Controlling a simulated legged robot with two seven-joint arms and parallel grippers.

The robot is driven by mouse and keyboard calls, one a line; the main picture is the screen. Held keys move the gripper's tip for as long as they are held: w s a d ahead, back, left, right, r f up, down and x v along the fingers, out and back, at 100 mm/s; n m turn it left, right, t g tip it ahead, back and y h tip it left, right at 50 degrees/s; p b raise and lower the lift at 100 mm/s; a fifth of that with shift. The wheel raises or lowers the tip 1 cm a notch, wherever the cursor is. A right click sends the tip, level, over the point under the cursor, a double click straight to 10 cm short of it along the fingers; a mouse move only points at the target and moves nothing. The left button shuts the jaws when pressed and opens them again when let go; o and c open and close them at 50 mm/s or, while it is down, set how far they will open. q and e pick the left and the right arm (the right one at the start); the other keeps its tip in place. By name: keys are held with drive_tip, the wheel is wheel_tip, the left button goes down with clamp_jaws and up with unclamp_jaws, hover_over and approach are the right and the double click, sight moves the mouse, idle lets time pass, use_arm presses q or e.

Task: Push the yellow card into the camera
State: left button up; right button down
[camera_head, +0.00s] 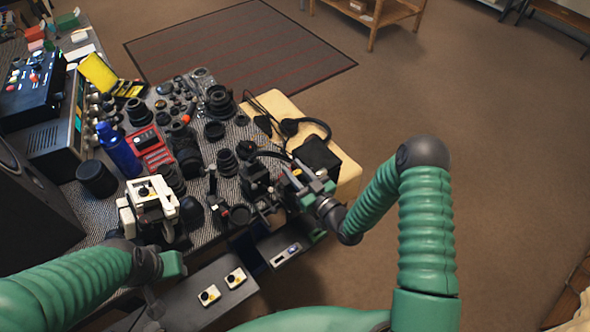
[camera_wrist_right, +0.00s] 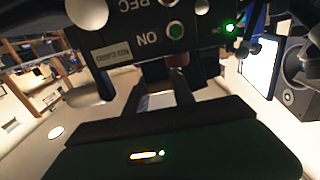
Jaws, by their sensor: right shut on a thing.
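My right gripper (camera_head: 268,192) is at the front right of the bench, with its fingers against a black device (camera_head: 256,172), which may be the camera. In the right wrist view this black device (camera_wrist_right: 150,35) fills the top, with "REC" and "ON" labels and green lights. The gripper is shut on a small dark thing (camera_wrist_right: 178,62) with a reddish part, just below the device; its identity is unclear. I cannot make out a yellow card. My left gripper (camera_head: 165,268) is low at the left, below a white device (camera_head: 152,200); its fingers are unclear.
Lenses (camera_head: 218,100) and small parts crowd the bench. A blue bottle (camera_head: 118,150), a red box (camera_head: 152,148) and an open yellow-lidded case (camera_head: 100,74) stand left. Headphones (camera_head: 305,130) lie on a pale board (camera_head: 345,172) at right. Open floor (camera_head: 450,100) lies beyond.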

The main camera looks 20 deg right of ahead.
drive_tip(key=shift+s+a+f, duration=0.1)
drive_tip(key=shift+f, duration=0.1)
drive_tip(key=shift+s+f+b, duration=0.1)
drive_tip(key=shift+f+b, duration=0.6)
drive_tip(key=shift+f, duration=0.05)
idle(0.4)
